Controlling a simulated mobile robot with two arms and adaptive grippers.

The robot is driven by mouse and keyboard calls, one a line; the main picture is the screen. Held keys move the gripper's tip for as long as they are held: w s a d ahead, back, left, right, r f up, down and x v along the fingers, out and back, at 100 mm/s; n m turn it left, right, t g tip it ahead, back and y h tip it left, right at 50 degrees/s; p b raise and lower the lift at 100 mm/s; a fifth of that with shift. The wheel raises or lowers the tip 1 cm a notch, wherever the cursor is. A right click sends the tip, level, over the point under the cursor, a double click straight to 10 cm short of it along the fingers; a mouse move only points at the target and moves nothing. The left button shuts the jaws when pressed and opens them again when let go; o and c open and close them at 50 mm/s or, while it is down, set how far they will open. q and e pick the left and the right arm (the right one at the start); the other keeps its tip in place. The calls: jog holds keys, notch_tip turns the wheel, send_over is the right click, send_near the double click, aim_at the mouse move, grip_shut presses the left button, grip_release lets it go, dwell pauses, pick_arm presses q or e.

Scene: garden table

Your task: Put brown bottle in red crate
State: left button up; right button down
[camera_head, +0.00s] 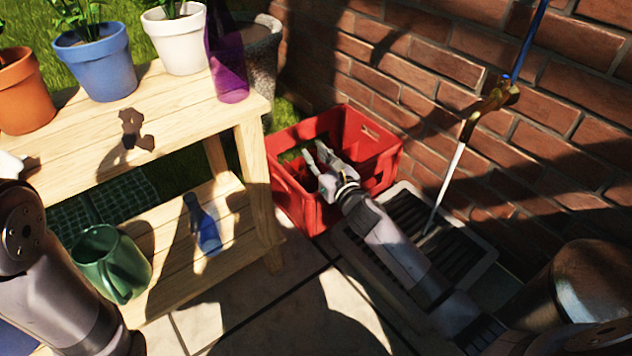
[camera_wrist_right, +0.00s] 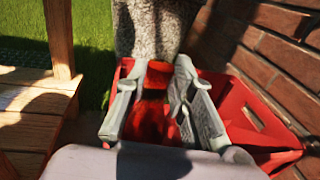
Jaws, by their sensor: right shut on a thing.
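The red crate (camera_head: 356,140) stands on the ground between the wooden table and the brick wall. My right gripper (camera_head: 322,160) is over the crate's opening, reaching in from the lower right. In the right wrist view the gripper (camera_wrist_right: 157,78) is shut on the brown bottle (camera_wrist_right: 150,112), which looks reddish-brown and glassy between the two fingers. The crate's red wall (camera_wrist_right: 262,118) shows around and behind it. In the head view I cannot make out the bottle, and its lower end is hidden in both views. My left gripper is not in view.
A wooden table (camera_head: 180,125) at left carries a purple bottle (camera_head: 226,60) and several pots. Its lower shelf holds a blue bottle (camera_head: 205,225) and a green mug (camera_head: 110,262). A stone planter (camera_head: 262,42) stands behind the crate, a drain grate (camera_head: 465,255) to its right.

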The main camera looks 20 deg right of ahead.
aim_at(312, 175)
jog(key=shift+f, duration=0.7)
notch_tip(312, 175, down, 4)
jog(key=b, duration=0.3)
jog(key=shift+f, duration=0.1)
jog(key=shift+f+b, duration=0.6)
jog(key=shift+b, duration=0.1)
jog(key=c, duration=1.4)
grip_release()
jog(key=shift+o, duration=0.2)
